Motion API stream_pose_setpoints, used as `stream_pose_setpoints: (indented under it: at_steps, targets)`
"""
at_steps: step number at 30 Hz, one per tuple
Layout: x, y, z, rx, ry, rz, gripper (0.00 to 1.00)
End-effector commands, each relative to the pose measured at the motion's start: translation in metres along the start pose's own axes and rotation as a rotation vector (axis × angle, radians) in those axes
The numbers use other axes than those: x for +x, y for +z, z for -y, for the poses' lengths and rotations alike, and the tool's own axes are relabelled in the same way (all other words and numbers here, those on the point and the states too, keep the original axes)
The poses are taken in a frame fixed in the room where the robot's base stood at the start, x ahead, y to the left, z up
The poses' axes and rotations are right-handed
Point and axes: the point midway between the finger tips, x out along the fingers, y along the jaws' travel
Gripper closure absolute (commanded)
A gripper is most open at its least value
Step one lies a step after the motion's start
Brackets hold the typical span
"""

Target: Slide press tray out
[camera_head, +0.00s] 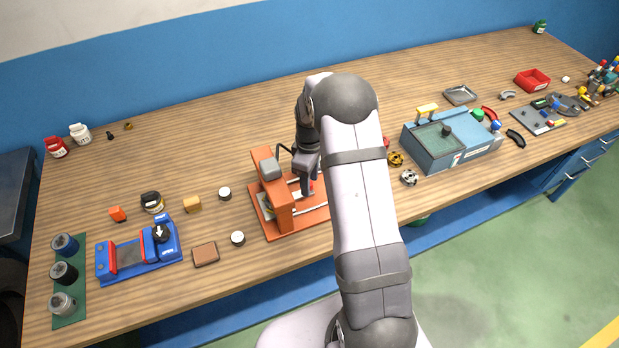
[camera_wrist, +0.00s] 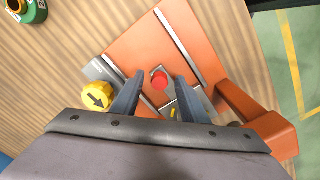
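The orange press (camera_head: 283,205) stands near the front middle of the bench, with an upright arch and two pale rails on its base. In the wrist view its orange base (camera_wrist: 135,45) and a rail (camera_wrist: 178,45) show. My gripper (camera_wrist: 155,84) is open, a finger on each side of the knob with gaps. In the head view my gripper (camera_head: 307,186) is low over the press's right part; my arm hides its right end.
A yellow knob with a black arrow (camera_wrist: 96,97) is close left of my fingers in the wrist view. The press's arch (camera_wrist: 252,112) rises at right. A blue-grey machine (camera_head: 450,145) stands right of my arm, a blue fixture (camera_head: 140,252) at left. The bench behind the press is clear.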

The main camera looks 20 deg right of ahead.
Motion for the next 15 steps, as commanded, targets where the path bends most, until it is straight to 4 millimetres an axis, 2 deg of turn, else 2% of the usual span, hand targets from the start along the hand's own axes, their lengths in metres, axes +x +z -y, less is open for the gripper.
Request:
stream_pose_setpoints:
  at_steps: [8,9,14,15]
  targets:
    - [0.0021,-0.0001,-0.0002,0.000,0.001,0.000,0.60]
    - [0.0020,-0.0001,-0.0002,0.000,0.001,0.000,0.62]
    - [0.0019,-0.0001,-0.0002,0.000,0.001,0.000,1.00]
    - [0.0018,-0.0001,-0.0001,0.000,0.001,0.000,1.00]
